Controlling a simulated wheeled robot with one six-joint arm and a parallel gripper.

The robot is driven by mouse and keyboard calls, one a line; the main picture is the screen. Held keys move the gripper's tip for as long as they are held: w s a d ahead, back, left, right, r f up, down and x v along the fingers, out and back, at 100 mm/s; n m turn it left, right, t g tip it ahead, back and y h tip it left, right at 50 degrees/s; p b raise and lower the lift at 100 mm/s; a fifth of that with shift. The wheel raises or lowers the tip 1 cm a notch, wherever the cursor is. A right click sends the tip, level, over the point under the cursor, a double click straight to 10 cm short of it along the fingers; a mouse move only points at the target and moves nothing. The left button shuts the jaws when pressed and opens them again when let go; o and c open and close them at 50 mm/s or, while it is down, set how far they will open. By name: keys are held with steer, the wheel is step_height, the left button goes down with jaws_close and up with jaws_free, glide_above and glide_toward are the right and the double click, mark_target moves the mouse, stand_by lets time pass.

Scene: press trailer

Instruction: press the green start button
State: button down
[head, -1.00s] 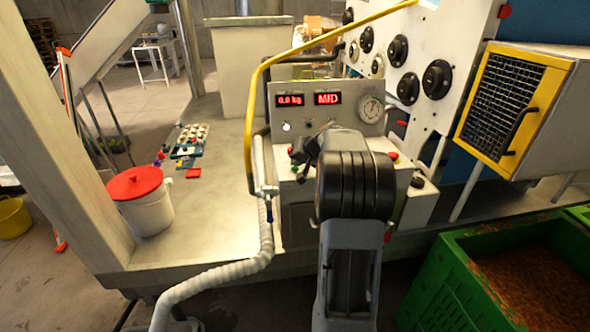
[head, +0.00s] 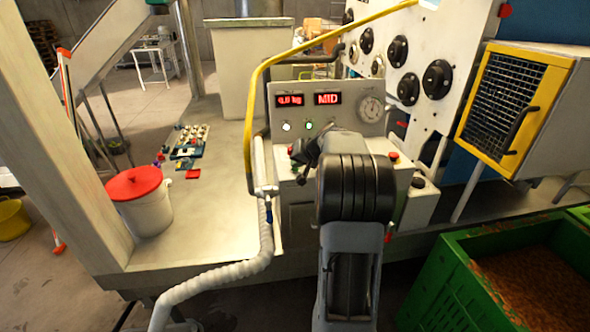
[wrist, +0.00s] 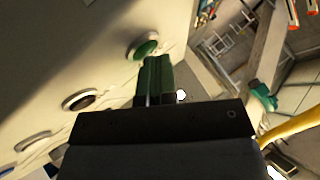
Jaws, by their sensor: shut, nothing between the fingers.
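The green start button (wrist: 146,49) shows in the wrist view as a green disc in a pale round collar on the light panel. My gripper (wrist: 155,62) is shut and empty, its fingertips right at the lower right edge of the button. I cannot tell whether they touch it. In the head view the sloping control desk (head: 283,180) is partly hidden behind my arm, and the button is not clear there. On the upright panel (head: 340,127) a green lamp (head: 308,125) is lit beside a white lamp (head: 286,126).
Other round fittings (wrist: 80,99) line the panel in the wrist view. A yellow rail (head: 249,110) and a pale hose (head: 225,268) run left of the desk. A red-lidded bucket (head: 142,203) stands left, a green crate (head: 455,285) right.

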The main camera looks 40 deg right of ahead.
mark_target(297, 169)
steer(key=shift+r+p, duration=0.35)
steer(key=shift+r, duration=0.4)
steer(key=shift+r+p, duration=1.55)
steer(key=shift+r, duration=1)
